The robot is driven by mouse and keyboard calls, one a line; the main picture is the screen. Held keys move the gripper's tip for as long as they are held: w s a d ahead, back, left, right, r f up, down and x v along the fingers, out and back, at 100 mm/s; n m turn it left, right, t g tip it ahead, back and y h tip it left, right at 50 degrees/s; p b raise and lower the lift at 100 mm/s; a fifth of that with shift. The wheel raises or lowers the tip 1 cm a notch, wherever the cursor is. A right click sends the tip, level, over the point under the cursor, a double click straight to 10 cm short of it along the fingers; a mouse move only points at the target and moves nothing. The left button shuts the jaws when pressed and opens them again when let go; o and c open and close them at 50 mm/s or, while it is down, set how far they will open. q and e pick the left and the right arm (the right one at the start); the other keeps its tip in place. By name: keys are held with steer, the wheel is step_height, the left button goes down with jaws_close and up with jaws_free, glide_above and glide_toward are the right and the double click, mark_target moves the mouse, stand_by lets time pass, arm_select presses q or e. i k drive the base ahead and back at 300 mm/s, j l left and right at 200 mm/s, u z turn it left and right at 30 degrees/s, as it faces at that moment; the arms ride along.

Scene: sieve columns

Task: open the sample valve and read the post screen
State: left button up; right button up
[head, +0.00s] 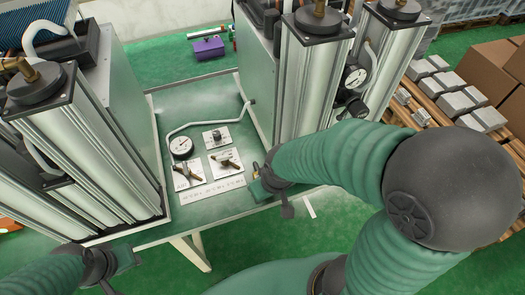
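A green-topped table (160,232) stands between two silver column units. On it lie two pale plates, each with a dark-handled valve: a left valve (186,172) and a right valve (226,160). Behind them are a round white dial gauge (181,146) and a small plate with a grey fitting (216,136). The labels are too small to read, so I cannot tell which is the sample valve or the post screen. My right gripper (266,182) is at the table's front right edge, right of the right valve. My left gripper (112,268) is low at the left, before the left columns.
Left columns (85,145) and right columns (310,85) flank the table. A gauge (355,77) hangs on the right columns. A pale hose (205,123) crosses the tabletop. A printed strip (212,191) lies near the front. A pallet with grey blocks (455,103) is at right.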

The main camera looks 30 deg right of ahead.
mark_target(224, 158)
steer(key=z, duration=0.55)
steer(key=i+l+u, duration=0.1)
steer(key=u, duration=0.35)
steer(key=i+l+u, duration=0.15)
steer(key=u, duration=0.25)
steer(key=i+l+u, duration=0.15)
steer(key=u, duration=0.3)
